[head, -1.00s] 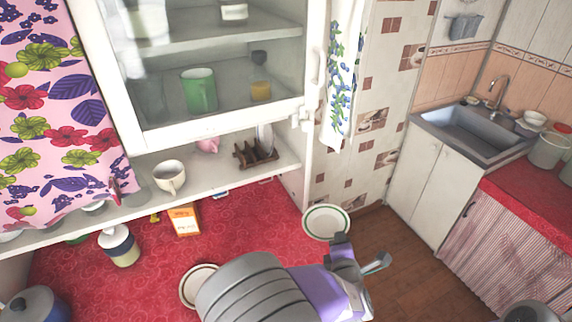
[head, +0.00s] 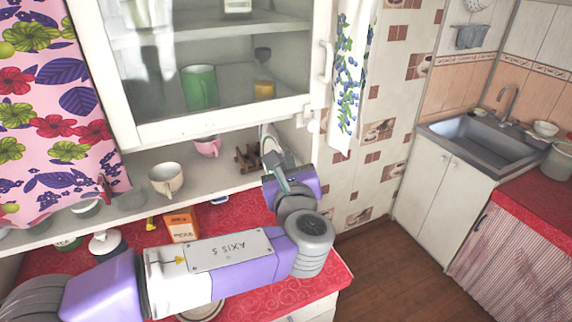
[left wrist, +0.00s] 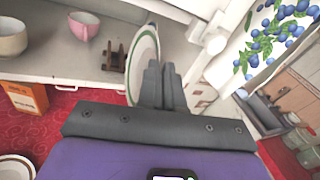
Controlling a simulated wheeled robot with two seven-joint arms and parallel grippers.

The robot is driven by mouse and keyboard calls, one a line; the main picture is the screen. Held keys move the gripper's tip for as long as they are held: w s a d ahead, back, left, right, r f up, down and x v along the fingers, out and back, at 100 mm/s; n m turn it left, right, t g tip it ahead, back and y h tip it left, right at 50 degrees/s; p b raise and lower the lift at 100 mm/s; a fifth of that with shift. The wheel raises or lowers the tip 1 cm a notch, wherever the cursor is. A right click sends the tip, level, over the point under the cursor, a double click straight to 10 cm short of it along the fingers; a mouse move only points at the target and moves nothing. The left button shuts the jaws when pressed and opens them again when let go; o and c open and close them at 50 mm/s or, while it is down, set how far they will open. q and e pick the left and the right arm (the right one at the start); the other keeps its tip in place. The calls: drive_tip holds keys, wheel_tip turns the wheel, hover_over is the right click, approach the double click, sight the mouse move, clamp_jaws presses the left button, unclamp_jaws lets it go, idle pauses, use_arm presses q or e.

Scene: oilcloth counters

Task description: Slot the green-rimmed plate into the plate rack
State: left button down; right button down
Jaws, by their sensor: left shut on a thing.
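The green-rimmed plate (left wrist: 144,62) stands nearly on edge in the left wrist view. My left gripper (left wrist: 161,68) is shut on its near right edge. In the head view my left gripper (head: 273,162) is at the shelf's right end, close to the plate rack, and partly hides the plate. The plate rack (head: 248,157) is a small brown wooden stand on the shelf under the cabinet. It also shows in the left wrist view (left wrist: 114,56), just left of the plate. I cannot tell whether the plate touches the rack. My right gripper is not in view.
A cream cup (head: 166,179) and a pink cup (head: 207,146) stand on the shelf left of the rack. The glass cabinet door (head: 215,85) is above. An orange box (head: 181,225) and another plate (left wrist: 14,168) are on the red counter below.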

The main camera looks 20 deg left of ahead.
use_arm(q)
drive_tip(key=w+a+f+b, duration=0.2)
drive_tip(key=w+a+b, duration=0.3)
drive_tip(key=w+a, duration=0.4)
drive_tip(key=shift+w+a+f+t+h, duration=0.3)
drive_tip(key=shift+a+f+t+h, duration=0.1)
drive_tip(key=shift+a, duration=0.8)
idle(0.9)
drive_tip(key=shift+r, duration=0.1)
idle(0.3)
drive_tip(key=c, duration=1.2)
unclamp_jaws()
drive_tip(key=v, duration=0.7)
drive_tip(key=shift+s+d, duration=0.1)
drive_tip(key=shift+s, duration=0.2)
